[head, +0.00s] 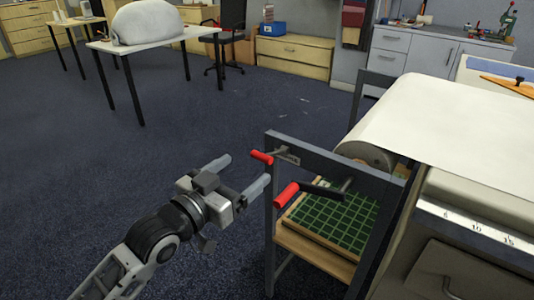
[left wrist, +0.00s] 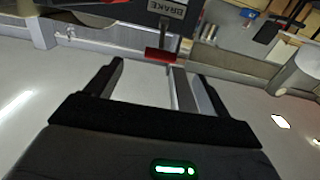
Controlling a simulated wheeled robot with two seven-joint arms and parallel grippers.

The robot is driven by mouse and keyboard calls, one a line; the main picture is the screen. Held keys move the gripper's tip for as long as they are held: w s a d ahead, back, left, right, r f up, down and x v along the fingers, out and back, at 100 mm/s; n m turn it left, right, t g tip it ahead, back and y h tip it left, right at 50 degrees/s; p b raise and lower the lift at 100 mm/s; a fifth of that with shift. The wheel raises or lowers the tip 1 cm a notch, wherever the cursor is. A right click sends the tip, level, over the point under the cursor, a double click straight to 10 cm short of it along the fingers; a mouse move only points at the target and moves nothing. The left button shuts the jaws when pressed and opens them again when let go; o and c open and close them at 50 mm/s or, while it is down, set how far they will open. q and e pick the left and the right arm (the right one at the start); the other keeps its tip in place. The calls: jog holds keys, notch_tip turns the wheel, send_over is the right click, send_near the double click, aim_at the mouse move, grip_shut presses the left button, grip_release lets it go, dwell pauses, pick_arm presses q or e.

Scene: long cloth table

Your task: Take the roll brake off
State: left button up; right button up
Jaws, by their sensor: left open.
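The roll brake is a short lever with a red grip (head: 262,157) on the grey end frame (head: 335,157) of the roll stand. In the left wrist view the red grip (left wrist: 162,55) shows just ahead of the fingers, under a label reading BRAKE (left wrist: 167,8). My left gripper (head: 248,171) is open and empty, with its fingertips on either side of the red grip in the picture. I cannot tell whether they touch it. The cloth roll (head: 375,155) sits behind the frame, with white cloth (head: 450,120) drawn over the table. My right gripper is not in view.
A crank with a larger red handle (head: 287,194) sticks out just below and right of the brake. A green gridded mat (head: 335,215) lies on the wooden shelf under the roll. The dark floor (head: 170,130) left of the frame is clear.

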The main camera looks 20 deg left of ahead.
aim_at(259, 159)
pick_arm(q)
jog(key=x, duration=0.9)
jog(key=shift+f+b, duration=0.1)
jog(key=shift+b, duration=0.2)
